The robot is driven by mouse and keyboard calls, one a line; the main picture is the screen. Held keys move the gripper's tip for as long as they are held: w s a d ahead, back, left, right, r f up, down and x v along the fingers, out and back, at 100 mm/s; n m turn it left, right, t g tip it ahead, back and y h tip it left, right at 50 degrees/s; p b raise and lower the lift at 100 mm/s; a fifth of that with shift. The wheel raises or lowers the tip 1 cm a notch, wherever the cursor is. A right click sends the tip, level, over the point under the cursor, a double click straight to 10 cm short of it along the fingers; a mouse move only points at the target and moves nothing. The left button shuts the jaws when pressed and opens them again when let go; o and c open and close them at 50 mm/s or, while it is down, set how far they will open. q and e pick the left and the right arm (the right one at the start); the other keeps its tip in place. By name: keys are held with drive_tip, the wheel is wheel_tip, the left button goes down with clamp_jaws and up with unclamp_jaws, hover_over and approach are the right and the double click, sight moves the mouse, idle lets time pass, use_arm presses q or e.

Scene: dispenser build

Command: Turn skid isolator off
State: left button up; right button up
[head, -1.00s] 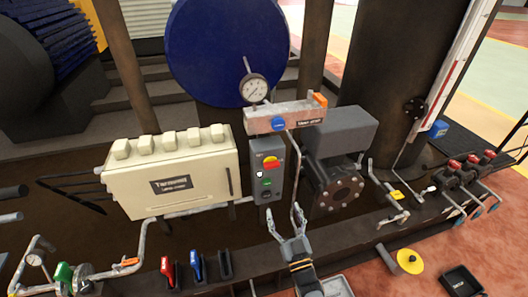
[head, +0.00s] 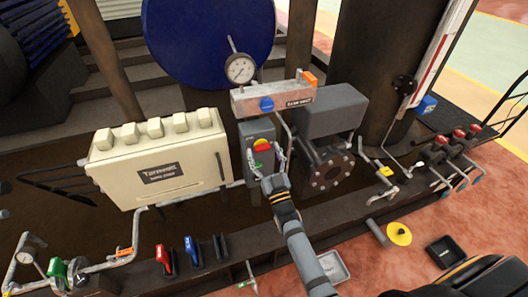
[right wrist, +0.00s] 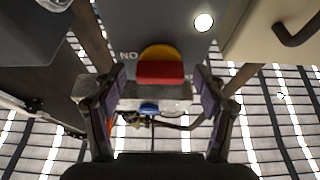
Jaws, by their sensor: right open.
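The skid isolator is a red handle on a yellow disc (head: 262,145), on the front of a narrow grey control box (head: 257,131). In the right wrist view the red handle (right wrist: 160,72) lies level across the disc, with part of the lettering "NO" beside it. My right gripper (head: 266,157) is open in front of the box, just below the handle in the head view. In the right wrist view its fingers (right wrist: 160,84) stand on either side of the handle, with gaps. The lower part of the box is partly hidden by the gripper. My left gripper is not in view.
A cream enclosure (head: 160,165) stands left of the box. A grey bracket with a gauge (head: 240,69) is above it, and a pump housing (head: 330,110) with a flange is at the right. Red and blue levers (head: 190,250) stand on the front beam.

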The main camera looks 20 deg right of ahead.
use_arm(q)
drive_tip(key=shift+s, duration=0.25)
use_arm(e)
drive_tip(key=shift+w, duration=0.1)
drive_tip(key=shift+c, duration=1.1)
drive_tip(key=c, duration=0.9)
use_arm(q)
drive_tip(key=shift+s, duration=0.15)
use_arm(e)
drive_tip(key=shift+c, duration=0.2)
